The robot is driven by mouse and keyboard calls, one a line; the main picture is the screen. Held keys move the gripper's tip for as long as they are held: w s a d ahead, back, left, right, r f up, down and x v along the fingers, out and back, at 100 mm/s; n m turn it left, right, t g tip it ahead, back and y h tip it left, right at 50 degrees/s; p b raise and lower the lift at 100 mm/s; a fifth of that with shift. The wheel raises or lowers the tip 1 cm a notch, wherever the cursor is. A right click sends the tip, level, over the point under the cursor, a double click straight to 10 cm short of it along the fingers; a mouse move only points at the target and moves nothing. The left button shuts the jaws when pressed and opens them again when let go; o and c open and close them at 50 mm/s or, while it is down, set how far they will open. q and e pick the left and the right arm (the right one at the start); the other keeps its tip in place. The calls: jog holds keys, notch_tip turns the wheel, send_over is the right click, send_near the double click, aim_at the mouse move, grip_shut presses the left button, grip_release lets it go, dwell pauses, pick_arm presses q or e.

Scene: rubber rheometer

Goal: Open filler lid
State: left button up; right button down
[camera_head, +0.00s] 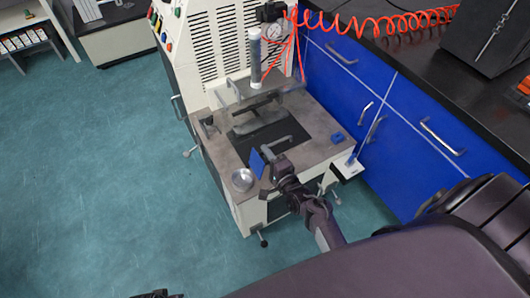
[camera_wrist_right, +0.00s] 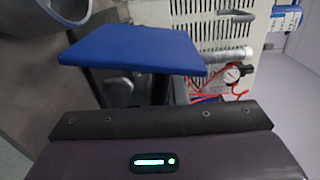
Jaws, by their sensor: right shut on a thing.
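The rheometer's grey table (camera_head: 225,158) is in the middle of the head view. My right gripper (camera_head: 268,172) is over its front part and is shut on a blue flat plate (camera_head: 256,163). The blue plate (camera_wrist_right: 135,50) also fills the upper middle of the right wrist view, just beyond the gripper body. I cannot tell for sure that this plate is the filler lid. A grey bar (camera_head: 276,145) shows just behind the gripper. Dark tips at the bottom edge of the head view look like my left gripper (camera_head: 158,294); its jaws are not clear.
A round metal cup (camera_head: 243,180) stands at the table's front left, left of the right gripper. A small blue block (camera_head: 337,138) lies at the right. A clear cylinder (camera_head: 254,57) stands above the press. Blue cabinets (camera_head: 345,85) close off the right; the floor (camera_head: 90,170) at left is clear.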

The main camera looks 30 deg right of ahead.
jog(key=shift+s+d+f, duration=0.1)
jog(key=shift+f, duration=0.15)
dwell(0.3)
jog(key=c, duration=1.5)
grip_release()
pick_arm(q)
jog(key=shift+f, duration=0.1)
pick_arm(e)
jog(key=shift+s, duration=0.45)
pick_arm(q)
jog(key=f, duration=0.1)
jog(key=f+p, duration=0.1)
jog(key=s+a+f, duration=0.1)
jog(key=shift+f, duration=0.25)
pick_arm(e)
jog(key=s, duration=0.6)
jog(key=shift+s+d, duration=0.1)
jog(key=shift+s, duration=0.3)
pick_arm(q)
jog(key=shift+d, duration=0.1)
